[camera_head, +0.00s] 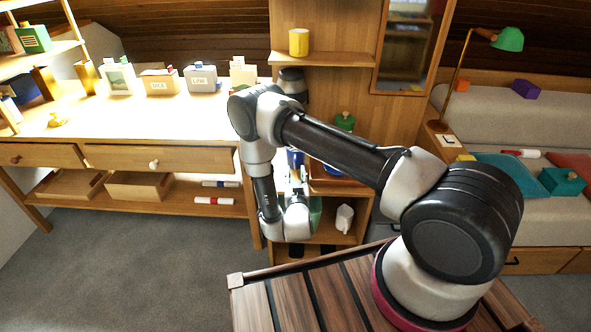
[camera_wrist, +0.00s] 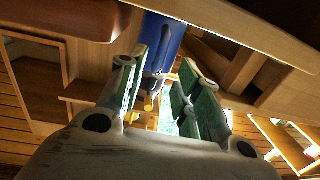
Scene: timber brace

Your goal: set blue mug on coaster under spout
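A blue mug (camera_wrist: 165,42) shows in the wrist view, just beyond and partly between the fingertips of my gripper (camera_wrist: 163,66). The green-padded fingers stand apart, with a visible gap between them; I cannot tell whether either touches the mug. In the head view, a blue piece that looks like this mug (camera_head: 295,158) shows in the cabinet's middle opening, behind my arm. My gripper there is mostly hidden by my wrist. I cannot make out the coaster or the spout; my arm covers part of the cabinet.
A yellow mug (camera_head: 299,42) stands on the upper shelf (camera_head: 335,59). A white jug-like item (camera_head: 344,217) stands in the lower compartment. The desk (camera_head: 150,118) at left holds several labelled boxes. A sofa (camera_head: 470,105) is at right. Wooden edges crowd the wrist view.

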